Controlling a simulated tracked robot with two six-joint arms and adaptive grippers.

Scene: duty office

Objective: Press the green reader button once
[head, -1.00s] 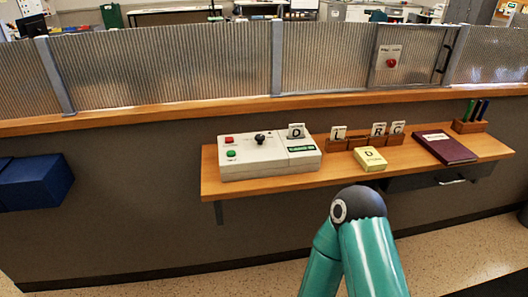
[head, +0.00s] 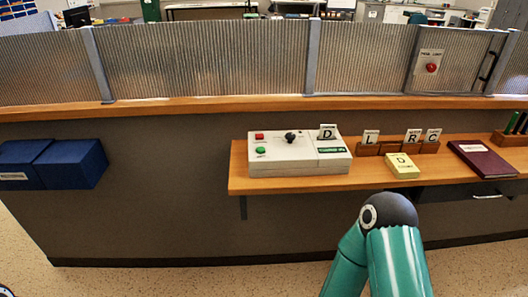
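The green button (head: 261,152) is on the left part of the top of a white reader box (head: 280,168), below a red button (head: 259,137). A black knob (head: 291,137) stands to their right, and a card marked D (head: 327,132) stands upright at the box's back right. The box sits on the left part of a wooden shelf. A teal arm link with a dark joint shows at the bottom, below and right of the box. Neither gripper shows in the head view. Nothing covers the green button.
The wooden shelf (head: 241,182) also holds a card rack (head: 396,148) with cards L, R and C, a yellow block marked D (head: 402,165), a maroon book (head: 482,159) and a pen holder (head: 515,139). Blue boxes (head: 72,164) are at left. A ribbed screen stands behind the counter.

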